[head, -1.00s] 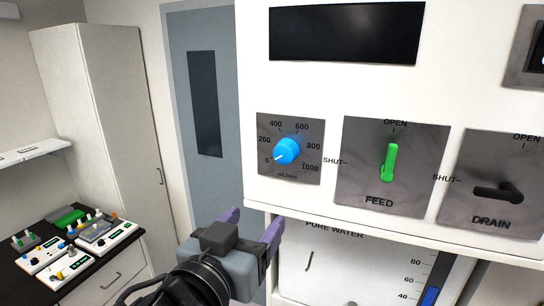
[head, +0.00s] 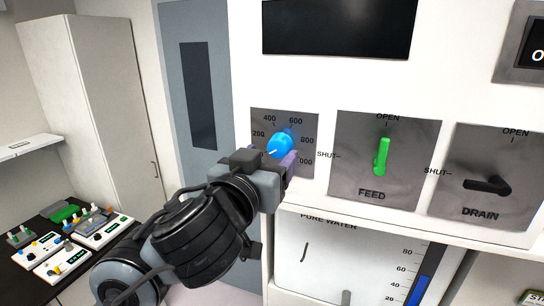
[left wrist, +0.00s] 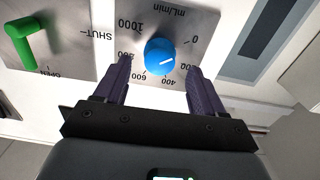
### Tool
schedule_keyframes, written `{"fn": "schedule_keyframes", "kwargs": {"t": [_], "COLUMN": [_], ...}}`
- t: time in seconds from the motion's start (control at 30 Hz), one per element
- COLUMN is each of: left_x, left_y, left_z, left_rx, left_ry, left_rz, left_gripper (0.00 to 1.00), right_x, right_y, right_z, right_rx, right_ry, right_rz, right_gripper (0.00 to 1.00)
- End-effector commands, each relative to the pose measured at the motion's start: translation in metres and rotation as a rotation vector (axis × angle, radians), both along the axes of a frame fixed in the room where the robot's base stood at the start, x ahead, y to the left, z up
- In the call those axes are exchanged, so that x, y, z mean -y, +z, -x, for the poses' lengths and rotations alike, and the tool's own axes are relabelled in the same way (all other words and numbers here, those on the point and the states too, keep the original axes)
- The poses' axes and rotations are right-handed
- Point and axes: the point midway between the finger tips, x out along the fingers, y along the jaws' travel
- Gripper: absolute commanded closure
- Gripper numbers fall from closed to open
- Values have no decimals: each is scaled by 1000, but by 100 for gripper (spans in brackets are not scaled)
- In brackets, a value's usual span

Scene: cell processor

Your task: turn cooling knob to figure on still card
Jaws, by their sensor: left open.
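The blue knob (head: 281,145) sits on a grey dial plate (head: 313,128) marked from 0 to 1000 mL/min. Its white pointer line is at the low end of the scale, near 0. My left gripper (head: 284,163) is open in front of the dial, its purple fingers close to the knob. In the left wrist view the knob (left wrist: 160,57) lies between the two fingers (left wrist: 160,82), with a gap on each side, and I see no contact. My right gripper is not in view.
Right of the dial are the green FEED handle (head: 382,156), pointing to OPEN, and the black DRAIN handle (head: 487,186). A dark screen (head: 338,28) is above. A PURE WATER gauge (head: 322,252) is below. Small control boxes (head: 50,270) stand on the counter at left.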

Motion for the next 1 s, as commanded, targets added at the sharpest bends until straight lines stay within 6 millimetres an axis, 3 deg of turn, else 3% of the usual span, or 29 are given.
{"fn": "schedule_keyframes", "kwargs": {"t": [0.2, 0.57, 0.9, 1.0], "left_x": [5, 6, 6, 6], "left_y": [1, 0, 0, 0], "left_z": [-15, -18, -18, -18], "left_rx": [0, 1, 1, 1], "left_ry": [1, 0, 0, 0], "left_rz": [-1, 0, 0, -1], "left_gripper": [31, 31, 83, 87], "right_x": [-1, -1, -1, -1], "right_y": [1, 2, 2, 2], "right_z": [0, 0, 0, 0], "right_rx": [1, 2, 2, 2], "right_ry": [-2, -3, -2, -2], "right_rz": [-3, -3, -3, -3], "right_gripper": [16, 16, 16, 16]}}
